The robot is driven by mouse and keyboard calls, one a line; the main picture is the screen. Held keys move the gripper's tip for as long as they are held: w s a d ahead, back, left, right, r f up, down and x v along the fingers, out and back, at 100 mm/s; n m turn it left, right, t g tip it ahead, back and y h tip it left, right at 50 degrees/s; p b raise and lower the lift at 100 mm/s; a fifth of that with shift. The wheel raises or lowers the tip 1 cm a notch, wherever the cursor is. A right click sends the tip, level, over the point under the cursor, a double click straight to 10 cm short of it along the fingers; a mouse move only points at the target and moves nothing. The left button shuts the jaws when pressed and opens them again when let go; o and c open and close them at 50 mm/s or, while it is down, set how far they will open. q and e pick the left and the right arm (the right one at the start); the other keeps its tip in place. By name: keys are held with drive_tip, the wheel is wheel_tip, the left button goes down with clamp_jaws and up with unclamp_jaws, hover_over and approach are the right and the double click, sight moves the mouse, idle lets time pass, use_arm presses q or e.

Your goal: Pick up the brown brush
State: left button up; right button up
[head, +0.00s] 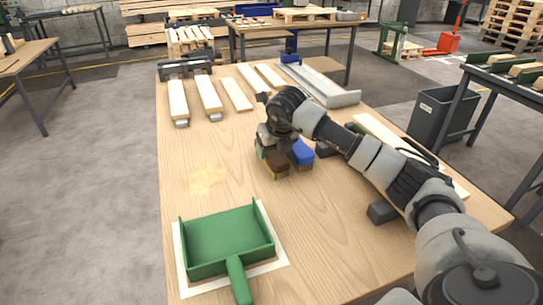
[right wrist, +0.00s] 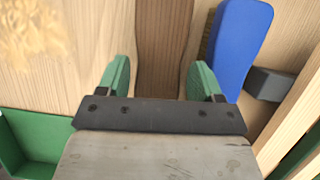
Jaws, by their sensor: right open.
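The brown brush (head: 276,166) stands near the middle of the wooden table, below my right gripper (head: 268,148) in the head view. In the right wrist view, the brown brush (right wrist: 162,45) lies between the two green fingers of my right gripper (right wrist: 160,80). The gripper is open, with a gap on each side of the brush. The gripper hides part of the brush in the head view. A blue brush (head: 301,153) stands close to its right; it also shows in the right wrist view (right wrist: 238,45), just beyond the right finger. My left gripper is not in view.
A green dustpan (head: 230,238) lies on a white sheet (head: 281,262) at the table's front. A sawdust patch (head: 206,179) lies left of the brushes. A dark block (head: 326,148) is close right of the blue brush. Several planks (head: 208,97) lie at the back.

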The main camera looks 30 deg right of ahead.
sight(273, 151)
drive_tip(key=shift+x, duration=1.55)
drive_tip(key=shift+c, duration=0.5)
drive_tip(key=c, duration=0.7)
drive_tip(key=shift+o, duration=0.2)
drive_tip(key=shift+r, duration=0.1)
drive_tip(key=shift+r, duration=0.5)
wheel_tip(273, 151, up, 3)
drive_tip(key=shift+w+f, duration=0.1)
drive_tip(key=s+d+r+b, duration=0.1)
drive_tip(key=s+d+r, duration=0.1)
drive_tip(key=s+r, duration=0.5)
drive_tip(key=s, duration=0.4)
drive_tip(key=shift+s+b, duration=0.3)
drive_tip(key=shift+b, duration=0.1)
drive_tip(key=shift+d, duration=0.15)
